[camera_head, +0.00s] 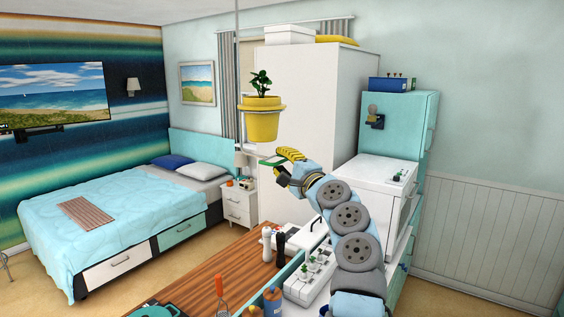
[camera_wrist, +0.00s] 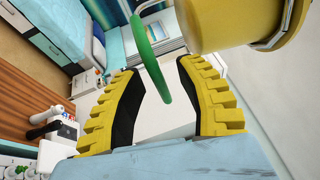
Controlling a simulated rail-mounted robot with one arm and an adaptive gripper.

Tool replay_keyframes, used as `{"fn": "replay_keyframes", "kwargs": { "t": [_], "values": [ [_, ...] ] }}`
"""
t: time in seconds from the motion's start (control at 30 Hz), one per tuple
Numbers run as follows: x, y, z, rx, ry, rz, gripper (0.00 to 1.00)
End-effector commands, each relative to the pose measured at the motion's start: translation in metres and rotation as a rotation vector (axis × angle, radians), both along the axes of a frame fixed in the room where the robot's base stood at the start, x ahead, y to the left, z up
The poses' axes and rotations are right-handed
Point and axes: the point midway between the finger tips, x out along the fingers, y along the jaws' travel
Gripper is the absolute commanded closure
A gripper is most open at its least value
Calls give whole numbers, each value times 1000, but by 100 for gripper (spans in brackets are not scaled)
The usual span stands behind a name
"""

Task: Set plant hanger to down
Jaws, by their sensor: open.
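The plant hanger holds a yellow pot (camera_head: 262,124) with a small green plant (camera_head: 261,84), hung on a thin rod from above. A green handle (camera_head: 271,163) sits just below the pot. My gripper (camera_head: 287,156) is at the handle, below and slightly right of the pot. In the wrist view, the green handle (camera_wrist: 148,50) reaches down between the two yellow, black-lined fingers of my gripper (camera_wrist: 157,75). The fingers are apart, with gaps beside the handle. The pot (camera_wrist: 215,20) fills the upper right there, close to the right finger.
A wooden counter (camera_head: 205,281) with bottles and utensils lies below. A tall white cabinet (camera_head: 310,110) stands behind the pot, and a teal fridge (camera_head: 405,135) stands right. A bed (camera_head: 115,225) is at the left. The air left of the pot is clear.

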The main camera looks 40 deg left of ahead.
Motion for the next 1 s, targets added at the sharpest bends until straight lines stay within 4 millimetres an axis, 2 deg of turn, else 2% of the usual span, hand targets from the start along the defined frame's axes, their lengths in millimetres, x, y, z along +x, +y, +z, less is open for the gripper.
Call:
{"fn": "replay_keyframes", "kwargs": {
  "t": [0.1, 0.23, 0.67, 0.77, 0.87, 1.0],
  "values": [
    [0, 0, 0, 0, 0, 0, 62],
    [0, 0, 0, 0, 0, 0, 100],
    [0, 0, -4, 0, 0, 0, 100],
    [0, 0, -16, -1, 0, 0, 100],
    [-1, 1, -36, -2, 1, 1, 100],
    [0, 0, -78, -3, 5, 0, 100]
  ]
}}
